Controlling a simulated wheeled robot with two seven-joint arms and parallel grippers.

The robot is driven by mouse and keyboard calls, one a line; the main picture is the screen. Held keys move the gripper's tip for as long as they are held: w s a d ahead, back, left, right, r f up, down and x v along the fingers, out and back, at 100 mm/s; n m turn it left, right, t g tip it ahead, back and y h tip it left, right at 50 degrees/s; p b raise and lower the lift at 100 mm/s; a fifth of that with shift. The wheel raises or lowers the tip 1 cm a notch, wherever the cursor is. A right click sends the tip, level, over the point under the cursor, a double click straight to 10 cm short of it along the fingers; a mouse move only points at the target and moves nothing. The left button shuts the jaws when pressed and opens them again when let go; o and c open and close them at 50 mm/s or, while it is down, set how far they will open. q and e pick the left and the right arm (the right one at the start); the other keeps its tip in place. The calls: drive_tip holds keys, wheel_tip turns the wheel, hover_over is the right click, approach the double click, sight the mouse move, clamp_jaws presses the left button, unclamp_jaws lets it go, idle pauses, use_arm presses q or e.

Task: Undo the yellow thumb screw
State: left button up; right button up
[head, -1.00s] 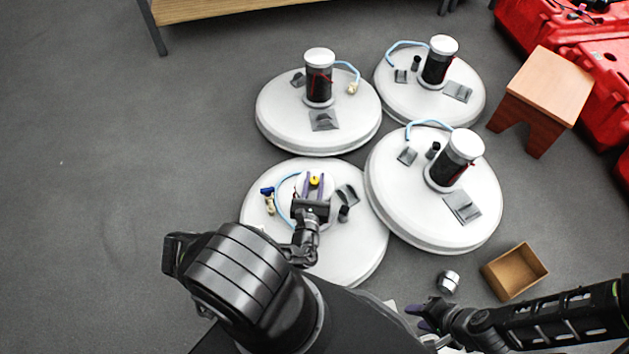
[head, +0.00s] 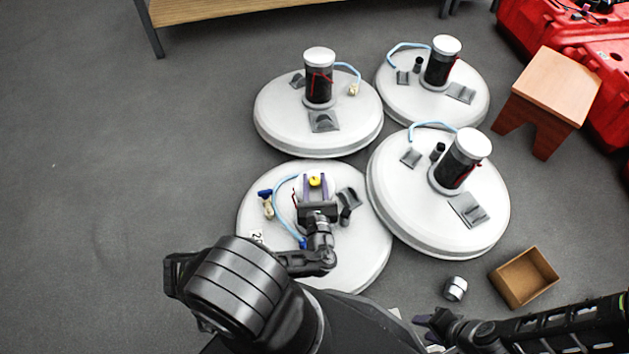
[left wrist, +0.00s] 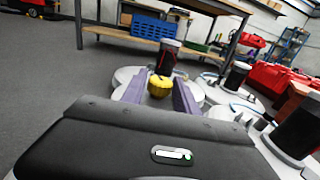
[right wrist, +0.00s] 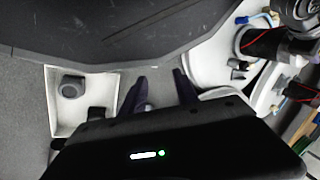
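The yellow thumb screw (head: 315,181) sits on the white top of the cylinder (head: 304,193) on the near-left tank. It also shows in the left wrist view (left wrist: 160,86). My left gripper (head: 315,184) is open, with its purple fingers on either side of the screw. The left wrist view shows gaps between the screw and both fingers (left wrist: 158,90). Most of the cylinder is hidden by my gripper. My right gripper (head: 424,318) is low at the right; its fingers are apart in the right wrist view (right wrist: 158,82), with nothing clearly held.
Three other white tanks (head: 290,130) with capped cylinders stand close behind and to the right. An open cardboard box (head: 525,278) and a small metal cylinder (head: 455,289) lie at the lower right. A wooden stool (head: 552,85) stands farther right. The floor at left is clear.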

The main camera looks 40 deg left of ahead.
sight(315, 187)
use_arm(q)
drive_tip(key=shift+o, duration=1.3)
drive_tip(key=shift+s+d+f+b, duration=0.15)
drive_tip(key=shift+s+b, duration=0.1)
drive_tip(key=shift+b, duration=0.3)
drive_tip(key=b+v, duration=0.6)
drive_tip(key=b, duration=0.2)
drive_tip(key=shift+s+d+f, duration=0.1)
drive_tip(key=shift+f, duration=0.05)
drive_tip(key=shift+s+d+r+b, duration=0.3)
drive_tip(key=shift+r, duration=0.1)
use_arm(e)
wheel_tip(315, 187, down, 10)
drive_tip(key=w, duration=0.2)
drive_tip(key=shift+d+t, duration=0.25)
drive_tip(key=shift+t, duration=0.05)
